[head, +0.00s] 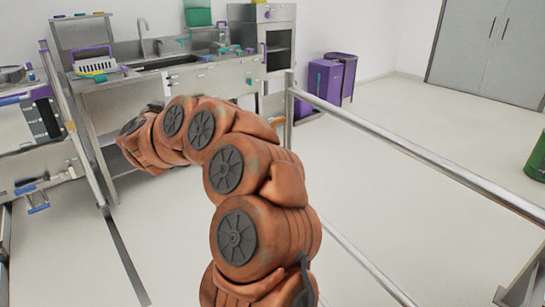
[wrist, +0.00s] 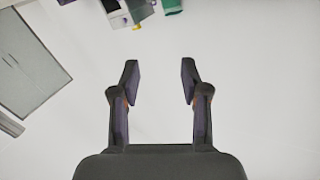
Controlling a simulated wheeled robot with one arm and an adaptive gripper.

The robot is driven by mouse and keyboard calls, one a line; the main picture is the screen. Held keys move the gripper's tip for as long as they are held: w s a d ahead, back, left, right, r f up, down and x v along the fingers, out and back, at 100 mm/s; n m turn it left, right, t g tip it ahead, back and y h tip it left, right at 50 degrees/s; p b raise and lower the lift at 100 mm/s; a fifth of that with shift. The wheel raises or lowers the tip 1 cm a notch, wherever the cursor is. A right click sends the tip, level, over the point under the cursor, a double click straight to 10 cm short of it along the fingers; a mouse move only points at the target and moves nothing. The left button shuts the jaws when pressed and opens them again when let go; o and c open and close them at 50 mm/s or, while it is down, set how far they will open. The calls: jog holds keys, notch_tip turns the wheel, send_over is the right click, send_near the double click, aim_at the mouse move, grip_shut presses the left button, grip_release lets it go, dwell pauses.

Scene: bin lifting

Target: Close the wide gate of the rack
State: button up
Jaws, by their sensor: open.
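A metal rail frame (head: 420,161), which looks like the gate of the rack, runs from a post at mid-picture toward the right edge of the head view. It has a top bar and a lower bar near the floor. A tilted metal post (head: 72,125) stands at the left; I cannot tell whether it belongs to the same rack. My gripper (wrist: 160,80) is open and empty in the wrist view, with only pale surface between its fingers. In the head view my orange arm hides it. No rail shows between or touching the fingers.
A steel sink counter (head: 215,82) and an oven (head: 277,45) line the back wall. Purple bins (head: 325,88) stand beside them. A grey double door (head: 490,50) is at the back right, and a green bin (head: 537,160) at the right edge. The floor between is clear.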

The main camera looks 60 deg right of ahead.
jog(key=s+d+f+m+g+h+b, duration=0.2)
jog(key=s+d+f+m+g+b, duration=0.15)
jog(key=s+d+f+g, duration=0.55)
jog(key=s+d+f+m+g+h+b, duration=0.3)
jog(key=s+d+f+m+g, duration=0.2)
jog(key=s+d+f+g, duration=0.5)
jog(key=shift+s+d+r+n+t, duration=0.1)
jog(key=shift+s+d+r+t, duration=0.4)
jog(key=shift+d, duration=0.5)
jog(key=shift+s+d+r+n+t, duration=0.1)
jog(key=shift+s+d+r+t, duration=0.45)
jog(key=shift+d, duration=0.45)
jog(key=shift+s+d+r+n+t, duration=0.1)
jog(key=shift+s+d+r+t, duration=0.25)
jog(key=shift+s+d, duration=0.5)
jog(key=shift+w+d, duration=0.15)
jog(key=shift+w, duration=0.05)
jog(key=shift+c, duration=0.4)
grip_shut()
